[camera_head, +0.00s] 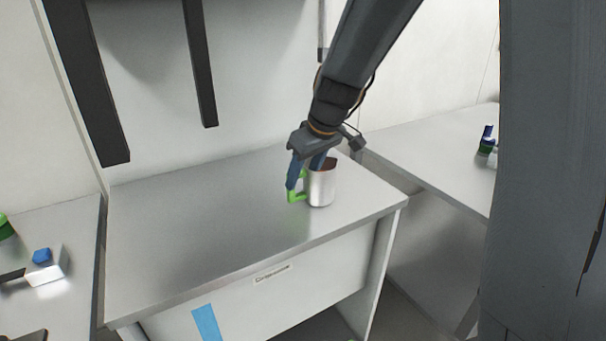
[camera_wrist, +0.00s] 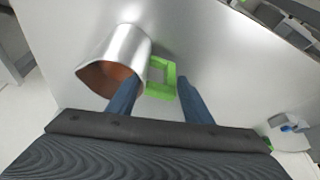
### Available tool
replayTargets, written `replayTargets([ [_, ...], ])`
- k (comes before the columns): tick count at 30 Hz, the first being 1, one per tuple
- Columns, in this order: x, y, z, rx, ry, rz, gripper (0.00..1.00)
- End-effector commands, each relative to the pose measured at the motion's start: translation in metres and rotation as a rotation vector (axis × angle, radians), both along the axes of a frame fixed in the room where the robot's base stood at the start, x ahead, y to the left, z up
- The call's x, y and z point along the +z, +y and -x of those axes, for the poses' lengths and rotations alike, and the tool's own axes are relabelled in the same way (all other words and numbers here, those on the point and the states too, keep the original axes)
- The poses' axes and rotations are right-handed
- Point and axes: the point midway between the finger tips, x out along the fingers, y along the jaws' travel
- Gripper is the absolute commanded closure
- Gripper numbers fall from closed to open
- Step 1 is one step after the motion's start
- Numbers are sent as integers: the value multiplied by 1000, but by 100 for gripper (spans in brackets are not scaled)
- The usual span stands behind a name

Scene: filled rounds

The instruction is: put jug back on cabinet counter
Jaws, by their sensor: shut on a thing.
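The jug is a silver metal cup (camera_head: 321,188) with a bright green handle (camera_head: 297,196) and a brown inside. It is upright on, or just above, the grey cabinet counter (camera_head: 190,230), near the counter's right end; I cannot tell if its base touches. My gripper (camera_head: 304,178) points down beside the jug, its blue fingers at the green handle. In the wrist view the jug (camera_wrist: 122,60) lies left of the handle (camera_wrist: 162,78), and the handle is between the two fingers of my gripper (camera_wrist: 160,97). The gripper is shut on the handle.
Most of the counter left of the jug is clear. A lower surface at the left holds a white box with a blue top (camera_head: 44,262). Dark bars (camera_head: 199,65) hang above the counter's back.

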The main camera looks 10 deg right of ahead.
Motion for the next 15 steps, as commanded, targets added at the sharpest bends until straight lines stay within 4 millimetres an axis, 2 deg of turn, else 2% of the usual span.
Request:
replayTargets([
  [2,-2,0,-1,0,-2,0,100],
  [3,-2,0,0,0,0,0,49],
  [5,-2,0,0,0,0,0,39],
  [6,-2,0,0,0,0,0,35],
  [15,-1,0,0,0,0,0,35],
])
